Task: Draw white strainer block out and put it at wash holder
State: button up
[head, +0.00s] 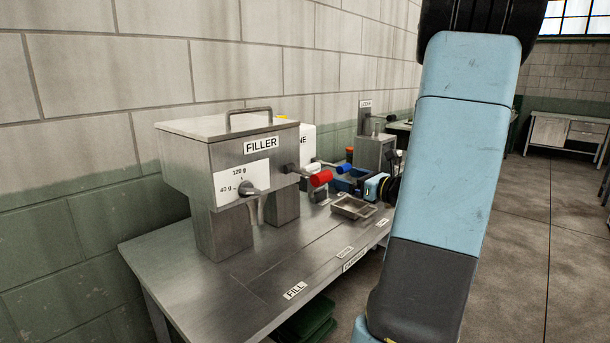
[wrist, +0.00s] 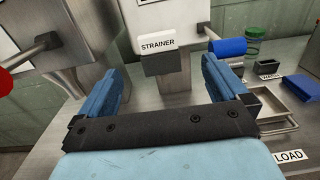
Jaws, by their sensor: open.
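The white strainer block (wrist: 158,43) carries a STRAINER label and sits over a grey metal slot piece (wrist: 167,68) on the machine front. In the head view a small white piece (head: 312,168) between the red and blue handles looks like the same block. My gripper (wrist: 160,64) is open and empty, its blue fingers spread to either side of the block in the wrist view. It also shows in the head view (head: 373,187), to the right of the block.
A red handle (head: 321,178) and a blue handle (wrist: 229,46) flank the block. A shallow metal tray (wrist: 268,105) lies at the right near the LOAD label (wrist: 289,156). The FILLER box (head: 228,165) stands at the left. The bench front is mostly clear.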

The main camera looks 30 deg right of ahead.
aim_at(314, 171)
jog(key=x, duration=0.8)
jog(key=shift+s+a, duration=0.1)
jog(key=shift+a, duration=0.25)
jog(key=shift+f+x, duration=0.2)
jog(key=shift+x, duration=1.15)
jog(key=shift+f+x, duration=0.25)
jog(key=shift+x, duration=1.1)
jog(key=shift+d, duration=0.1)
jog(key=shift+c, duration=0.5)
jog(key=c, duration=0.9)
